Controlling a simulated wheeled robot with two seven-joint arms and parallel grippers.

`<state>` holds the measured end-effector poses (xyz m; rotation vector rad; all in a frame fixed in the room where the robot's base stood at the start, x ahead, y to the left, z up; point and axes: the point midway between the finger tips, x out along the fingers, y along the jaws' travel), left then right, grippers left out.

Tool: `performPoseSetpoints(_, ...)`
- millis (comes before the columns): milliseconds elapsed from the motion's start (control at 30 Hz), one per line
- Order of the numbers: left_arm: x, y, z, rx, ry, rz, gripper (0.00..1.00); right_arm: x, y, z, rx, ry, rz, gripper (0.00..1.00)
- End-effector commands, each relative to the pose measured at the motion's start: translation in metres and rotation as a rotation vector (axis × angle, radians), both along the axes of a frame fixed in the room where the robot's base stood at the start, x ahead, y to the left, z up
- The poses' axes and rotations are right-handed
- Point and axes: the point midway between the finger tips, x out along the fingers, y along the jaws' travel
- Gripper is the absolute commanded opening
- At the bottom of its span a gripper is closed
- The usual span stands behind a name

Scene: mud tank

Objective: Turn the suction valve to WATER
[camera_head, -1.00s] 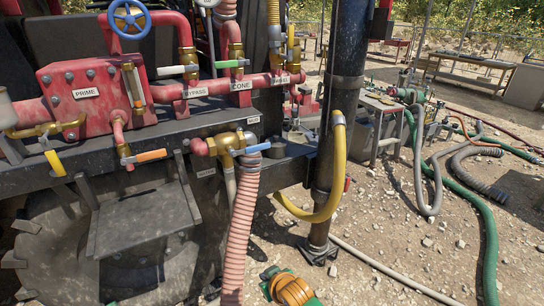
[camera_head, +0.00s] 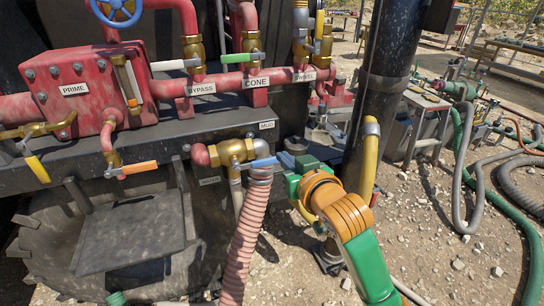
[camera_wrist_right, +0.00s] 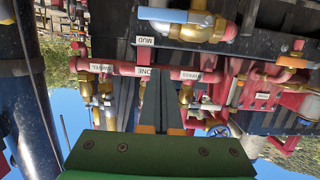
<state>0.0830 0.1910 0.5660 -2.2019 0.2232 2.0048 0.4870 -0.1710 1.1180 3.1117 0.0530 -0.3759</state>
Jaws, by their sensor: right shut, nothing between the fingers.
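The suction valve (camera_head: 235,152) is a brass body with a red cap at its left, set on the front of the dark deck. Its blue handle (camera_head: 265,161) points right. The MUD label (camera_head: 267,125) is above right of the valve, and a partly shaded label (camera_head: 209,181) is below left. My right gripper (camera_head: 287,164) is close to the handle's right end; its fingertips are hard to make out there and contact cannot be told. The right wrist view, upside down, shows the shut, empty fingers (camera_wrist_right: 160,92), the blue handle (camera_wrist_right: 163,15) and the brass valve (camera_wrist_right: 205,25). My left gripper is out of view.
A pink ribbed hose (camera_head: 246,240) hangs below the valve. A yellow hose (camera_head: 369,165) and a dark post (camera_head: 383,90) stand just right of my gripper. Orange (camera_head: 138,168), green (camera_head: 243,57) and white (camera_head: 175,65) handles sit on the red pipework.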

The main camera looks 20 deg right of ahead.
Motion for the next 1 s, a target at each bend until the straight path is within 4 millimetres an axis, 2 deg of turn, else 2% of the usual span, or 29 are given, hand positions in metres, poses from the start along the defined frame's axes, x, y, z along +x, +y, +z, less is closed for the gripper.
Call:
performPoseSetpoints(167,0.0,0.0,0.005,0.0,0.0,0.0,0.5,0.027,0.001,-0.006,0.0,0.005,-0.002,0.0)
performPoseSetpoints(500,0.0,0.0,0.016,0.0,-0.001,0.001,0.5,0.096,0.003,-0.026,0.0,0.004,0.0,0.0)
performPoseSetpoints(700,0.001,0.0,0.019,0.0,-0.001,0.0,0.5,0.094,0.003,-0.056,-0.001,0.003,0.0,0.0)
performPoseSetpoints(1000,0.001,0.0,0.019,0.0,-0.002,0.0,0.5,0.094,0.003,-0.064,-0.001,0.001,0.001,0.0)
